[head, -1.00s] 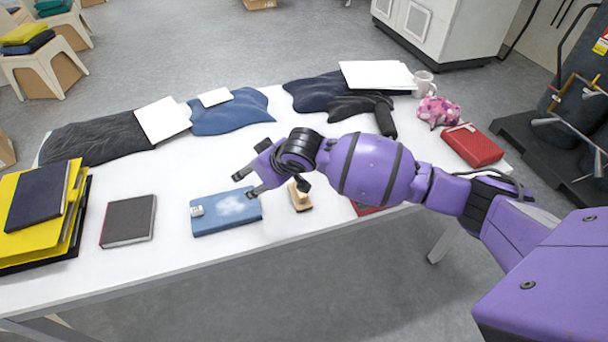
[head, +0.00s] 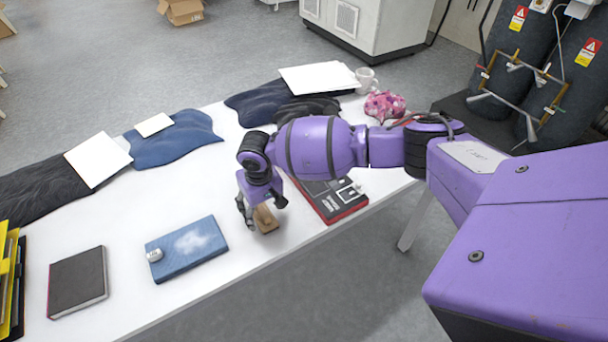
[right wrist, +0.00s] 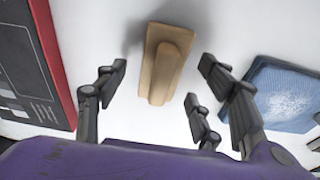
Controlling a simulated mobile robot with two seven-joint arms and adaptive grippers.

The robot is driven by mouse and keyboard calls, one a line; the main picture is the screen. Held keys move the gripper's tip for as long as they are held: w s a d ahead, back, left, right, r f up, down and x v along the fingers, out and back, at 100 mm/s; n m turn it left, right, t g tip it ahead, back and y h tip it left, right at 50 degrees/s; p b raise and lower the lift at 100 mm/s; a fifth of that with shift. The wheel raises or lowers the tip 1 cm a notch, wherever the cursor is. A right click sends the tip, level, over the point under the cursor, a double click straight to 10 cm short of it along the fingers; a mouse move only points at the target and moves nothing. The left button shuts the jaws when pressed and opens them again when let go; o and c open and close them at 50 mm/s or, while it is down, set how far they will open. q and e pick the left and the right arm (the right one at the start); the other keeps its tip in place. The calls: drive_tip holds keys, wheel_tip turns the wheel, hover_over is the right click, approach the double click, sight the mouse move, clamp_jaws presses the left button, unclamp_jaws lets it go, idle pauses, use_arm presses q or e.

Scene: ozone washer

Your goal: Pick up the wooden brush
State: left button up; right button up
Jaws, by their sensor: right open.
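The wooden brush (head: 265,218) lies on the white table near its front edge, between the blue book and the black and red book. In the right wrist view the brush (right wrist: 166,66) shows as a tan block with a raised grip, just beyond the fingers and roughly between them. My right gripper (head: 262,208) is over the brush, pointing down, and partly hides it in the head view. Its fingers (right wrist: 155,100) are spread and empty in the right wrist view. My left gripper is not in view.
A blue book (head: 187,248) lies left of the brush, and a black and red book (head: 330,198) lies close on its right. A dark notebook (head: 77,281) is farther left. Dark cloths, white sheets, a mug (head: 367,79) and a pink cloth (head: 385,105) line the back.

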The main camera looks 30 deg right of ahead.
drive_tip(key=shift+w+a+f, duration=0.1)
drive_tip(key=shift+a+f, duration=0.05)
drive_tip(key=shift+f, duration=0.55)
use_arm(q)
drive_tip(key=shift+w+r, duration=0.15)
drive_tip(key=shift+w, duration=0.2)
use_arm(e)
drive_tip(key=c, duration=1.3)
drive_tip(key=shift+w+r, duration=0.1)
drive_tip(key=shift+r, duration=0.4)
wheel_tip(320, 180, up, 2)
drive_tip(key=shift+r, duration=0.25)
use_arm(q)
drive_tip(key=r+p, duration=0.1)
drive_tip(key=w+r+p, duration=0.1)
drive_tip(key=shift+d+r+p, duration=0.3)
drive_tip(key=shift+p, duration=0.05)
use_arm(e)
drive_tip(key=s+r, duration=0.3)
drive_tip(key=s, duration=0.1)
drive_tip(key=s+a+r, duration=0.1)
drive_tip(key=s+r, duration=0.2)
drive_tip(key=s, duration=0.2)
drive_tip(key=s+a+r, duration=0.1)
drive_tip(key=s+r, duration=0.2)
drive_tip(key=s, duration=0.2)
drive_tip(key=shift+a+r, duration=0.1)
drive_tip(key=shift+r, duration=0.15)
